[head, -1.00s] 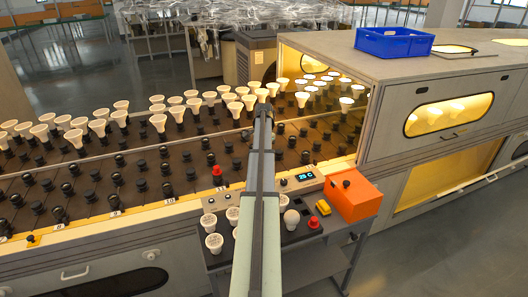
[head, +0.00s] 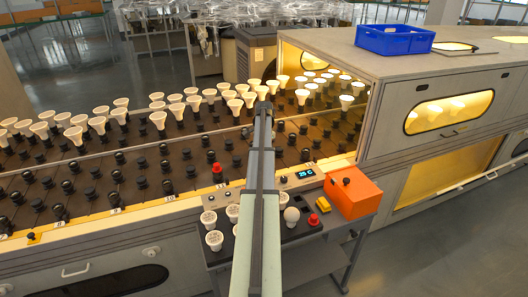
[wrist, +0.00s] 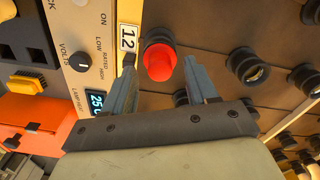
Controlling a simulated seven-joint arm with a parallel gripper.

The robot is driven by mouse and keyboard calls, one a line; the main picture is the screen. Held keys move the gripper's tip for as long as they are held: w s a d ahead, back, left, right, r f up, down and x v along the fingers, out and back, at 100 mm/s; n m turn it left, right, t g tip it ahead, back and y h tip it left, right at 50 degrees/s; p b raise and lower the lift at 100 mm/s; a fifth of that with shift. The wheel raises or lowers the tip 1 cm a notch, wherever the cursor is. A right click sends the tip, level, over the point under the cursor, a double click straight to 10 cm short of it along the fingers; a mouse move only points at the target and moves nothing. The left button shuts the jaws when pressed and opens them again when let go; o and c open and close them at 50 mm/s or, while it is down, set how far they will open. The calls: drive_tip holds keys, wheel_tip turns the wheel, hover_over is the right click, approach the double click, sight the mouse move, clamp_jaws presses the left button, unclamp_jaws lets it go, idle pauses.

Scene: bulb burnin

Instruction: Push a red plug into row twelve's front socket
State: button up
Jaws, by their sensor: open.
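A red plug (wrist: 160,62) stands at the front socket beside the number 12 label (wrist: 128,38) in the wrist view. A dark socket rim shows around its base; how deep it sits I cannot tell. My gripper (wrist: 160,66) is open, with one finger on each side of the red plug and small gaps visible. In the head view my arm hides this plug and the gripper. Another red plug (head: 217,170) stands in a front socket left of my arm.
Empty sockets (wrist: 247,66) flank the plug. A lit oven cabinet (head: 445,110) is at right.

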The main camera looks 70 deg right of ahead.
wheel_tip(320, 180, up, 14)
drive_tip(key=shift+f, duration=0.25)
drive_tip(key=shift+w, duration=0.1)
idle(0.6)
